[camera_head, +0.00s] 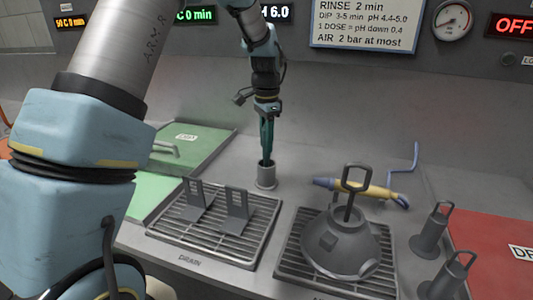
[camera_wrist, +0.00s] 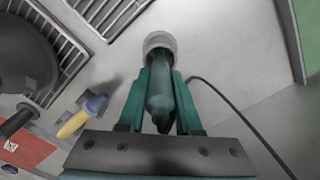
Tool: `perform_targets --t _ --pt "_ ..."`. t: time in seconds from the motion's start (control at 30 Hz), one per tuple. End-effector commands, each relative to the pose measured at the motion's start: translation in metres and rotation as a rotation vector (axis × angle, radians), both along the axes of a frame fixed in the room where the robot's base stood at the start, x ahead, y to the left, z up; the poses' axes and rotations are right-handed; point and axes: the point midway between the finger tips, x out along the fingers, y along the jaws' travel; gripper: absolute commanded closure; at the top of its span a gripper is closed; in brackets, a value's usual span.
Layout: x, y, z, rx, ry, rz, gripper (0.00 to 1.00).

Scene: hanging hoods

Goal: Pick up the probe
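The probe (camera_wrist: 160,92) is a dark green, rounded body in the wrist view. Its far end is in a small grey cup (camera_wrist: 159,41). The cup (camera_head: 266,177) stands upright on the counter in the head view, behind the drain grates. My gripper (camera_wrist: 163,80) points down at the cup with its two teal fingers on either side of the probe. The fingers lie very close along its sides; I cannot tell whether they press on it. In the head view my gripper (camera_head: 267,155) hides most of the probe.
A grey hood (camera_head: 340,243) with a loop handle sits on the right grate. The left grate (camera_head: 210,245) holds two upright brackets. A yellow-and-blue tool (camera_head: 360,190) lies right of the cup. Two grey handled cylinders stand at right. A dark cable (camera_wrist: 235,115) runs across the counter.

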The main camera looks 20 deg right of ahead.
Motion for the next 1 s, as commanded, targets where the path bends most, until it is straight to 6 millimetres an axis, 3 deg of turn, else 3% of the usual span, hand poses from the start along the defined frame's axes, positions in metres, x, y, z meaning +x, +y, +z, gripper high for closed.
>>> perform_targets --t 0.03,0.27,0.77,1.0 --pt "0.000 0.000 0.000 0.000 0.000 0.000 0.74" --pt "0.000 0.000 0.000 0.000 0.000 0.000 1.00" --pt "0.000 0.000 0.002 -0.001 -0.001 0.000 1.00" --pt "0.001 -0.001 0.036 -0.005 -0.004 -0.001 1.00"
